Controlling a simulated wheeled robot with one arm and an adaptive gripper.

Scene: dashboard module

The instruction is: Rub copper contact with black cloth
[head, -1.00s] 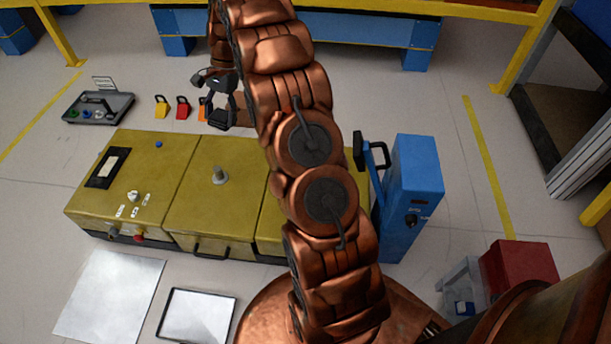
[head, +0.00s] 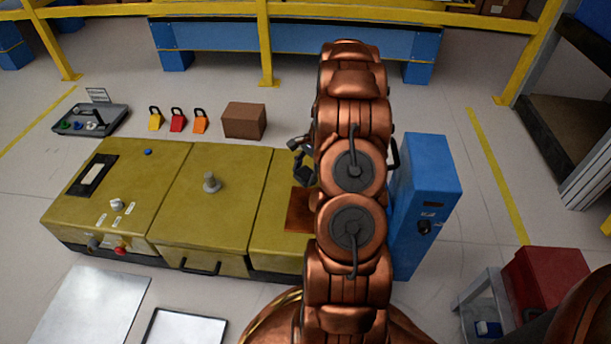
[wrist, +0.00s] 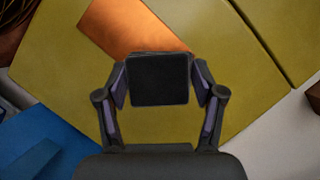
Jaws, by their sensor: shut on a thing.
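My gripper (wrist: 160,85) is shut on the black cloth (wrist: 160,80), a dark square pad between its two fingers in the wrist view. The copper contact (wrist: 130,27) is an orange-brown plate on the yellow module, just beyond the cloth in the wrist view; the cloth overlaps its near edge there. I cannot tell whether they touch. In the head view the copper contact (head: 299,211) lies on the module's right section, partly hidden by my arm. My gripper (head: 300,160) shows there only in part, left of my arm, and the cloth is hidden.
A blue cabinet (head: 425,190) stands close on the right. Behind are a brown box (head: 244,120), several coloured padlocks (head: 177,120) and a tray (head: 90,120). A red box (head: 545,275) stands front right.

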